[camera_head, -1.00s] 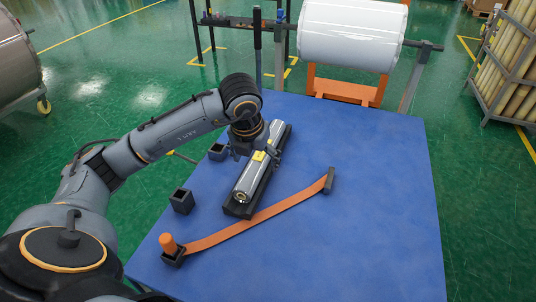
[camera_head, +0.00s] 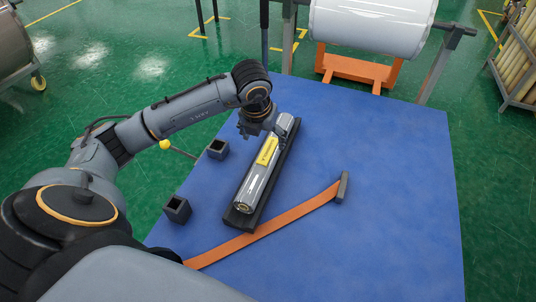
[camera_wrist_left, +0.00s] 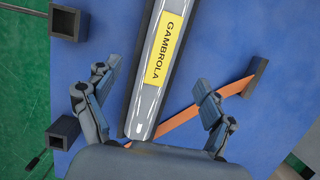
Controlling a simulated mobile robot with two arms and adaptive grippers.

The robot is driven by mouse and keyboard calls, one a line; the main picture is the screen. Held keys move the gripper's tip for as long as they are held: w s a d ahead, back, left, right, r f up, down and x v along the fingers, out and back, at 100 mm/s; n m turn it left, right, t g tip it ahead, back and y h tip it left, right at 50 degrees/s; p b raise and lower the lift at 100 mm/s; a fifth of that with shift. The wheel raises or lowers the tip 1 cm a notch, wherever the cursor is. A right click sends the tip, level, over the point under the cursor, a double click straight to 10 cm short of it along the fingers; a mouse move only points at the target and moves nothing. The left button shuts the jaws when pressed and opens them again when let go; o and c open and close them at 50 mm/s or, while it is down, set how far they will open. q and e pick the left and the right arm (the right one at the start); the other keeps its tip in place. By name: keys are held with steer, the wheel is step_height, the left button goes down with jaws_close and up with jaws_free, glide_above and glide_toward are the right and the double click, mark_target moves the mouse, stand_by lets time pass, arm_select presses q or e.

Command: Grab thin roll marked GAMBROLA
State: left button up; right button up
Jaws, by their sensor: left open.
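The thin roll (camera_head: 258,178) is silvery, with a yellow label. It lies lengthwise in a long dark cradle (camera_head: 238,221) on the blue table (camera_head: 390,200). In the left wrist view the label reads GAMBROLA (camera_wrist_left: 165,48). My left gripper (camera_head: 256,130) is beside the roll's far end, on its left in the head view, and hides little of it. In the left wrist view the open fingers (camera_wrist_left: 152,80) stand apart on either side of the roll in the picture, with nothing between them touching. Their height above it is hard to tell. My right gripper is not in view.
Two small dark square holders (camera_head: 177,207) and (camera_head: 217,149) stand left of the cradle. An orange strap (camera_head: 270,228) runs across the table to a dark block (camera_head: 343,187). A large white roll (camera_head: 370,25) is behind the table. The table's right side is clear.

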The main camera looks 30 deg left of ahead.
mark_target(267, 151)
arm_select(q)
steer(key=x, duration=0.3)
steer(key=shift+w+a+f, duration=0.1)
steer(key=shift+w+f, duration=0.05)
steer(key=shift+f, duration=0.35)
steer(key=p+x, duration=0.1)
steer(key=x, duration=0.3)
steer(key=shift+f, duration=0.45)
steer(key=c, duration=1.6)
steer(key=shift+r, duration=0.1)
jaws_close()
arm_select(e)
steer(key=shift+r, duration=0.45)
arm_select(q)
steer(key=shift+w, duration=0.1)
